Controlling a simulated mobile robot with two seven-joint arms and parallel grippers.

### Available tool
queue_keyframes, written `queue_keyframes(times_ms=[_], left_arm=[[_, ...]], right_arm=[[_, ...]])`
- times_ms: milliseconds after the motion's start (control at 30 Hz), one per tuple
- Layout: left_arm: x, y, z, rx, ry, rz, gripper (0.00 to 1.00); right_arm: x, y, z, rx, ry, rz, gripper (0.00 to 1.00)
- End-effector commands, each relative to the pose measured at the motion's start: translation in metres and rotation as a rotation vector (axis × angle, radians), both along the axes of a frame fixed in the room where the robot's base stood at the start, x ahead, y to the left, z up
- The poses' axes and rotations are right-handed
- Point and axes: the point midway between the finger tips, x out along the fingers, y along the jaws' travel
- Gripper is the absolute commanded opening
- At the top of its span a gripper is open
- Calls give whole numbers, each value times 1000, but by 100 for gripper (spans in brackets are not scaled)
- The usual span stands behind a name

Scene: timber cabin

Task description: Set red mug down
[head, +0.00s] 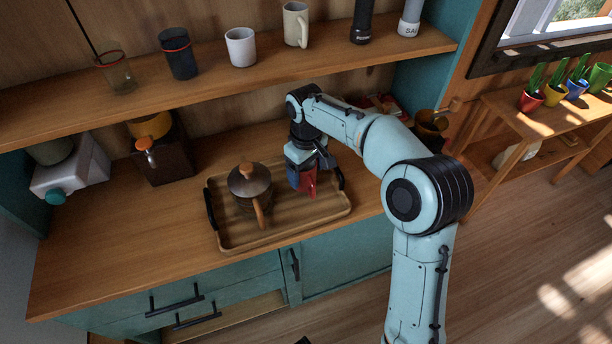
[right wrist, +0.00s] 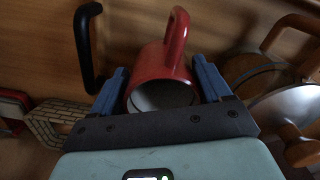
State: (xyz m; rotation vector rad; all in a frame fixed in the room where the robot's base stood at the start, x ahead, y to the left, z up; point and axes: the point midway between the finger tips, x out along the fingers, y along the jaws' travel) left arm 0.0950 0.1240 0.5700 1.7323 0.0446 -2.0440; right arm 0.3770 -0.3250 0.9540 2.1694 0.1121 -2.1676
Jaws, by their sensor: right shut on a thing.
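My right gripper (head: 303,174) points down over the right part of the wooden tray (head: 262,239). It is shut on the red mug (head: 309,186), and blue fingers cover part of it. In the right wrist view the red mug (right wrist: 160,64) sits between the two blue fingers, with its open mouth toward the camera and its handle away from the fingers. I cannot tell whether the mug's base touches the tray. My left gripper is not in view.
A grinder-like box (head: 166,160) stands behind left. The shelf above holds a white cup (head: 241,47) and other vessels. The tray's front right is bare.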

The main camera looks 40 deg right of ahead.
Motion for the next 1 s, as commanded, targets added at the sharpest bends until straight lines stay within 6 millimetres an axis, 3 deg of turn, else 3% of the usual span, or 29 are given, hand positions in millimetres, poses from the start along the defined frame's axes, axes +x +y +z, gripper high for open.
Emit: queue_keyframes(times_ms=[133, 567, 600, 633, 867, 1000], left_arm=[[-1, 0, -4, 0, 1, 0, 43], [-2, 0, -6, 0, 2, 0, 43], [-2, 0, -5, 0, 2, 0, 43], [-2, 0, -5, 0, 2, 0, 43], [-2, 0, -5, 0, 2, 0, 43], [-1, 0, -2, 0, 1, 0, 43]], right_arm=[[0, -1, -20, 0, 2, -1, 39], [0, 0, -26, 0, 0, 0, 39], [0, 0, -25, 0, 0, 0, 90], [0, 0, -25, 0, 0, 0, 100], [0, 0, -24, 0, 0, 0, 100], [1, 0, -13, -1, -3, 0, 100]])
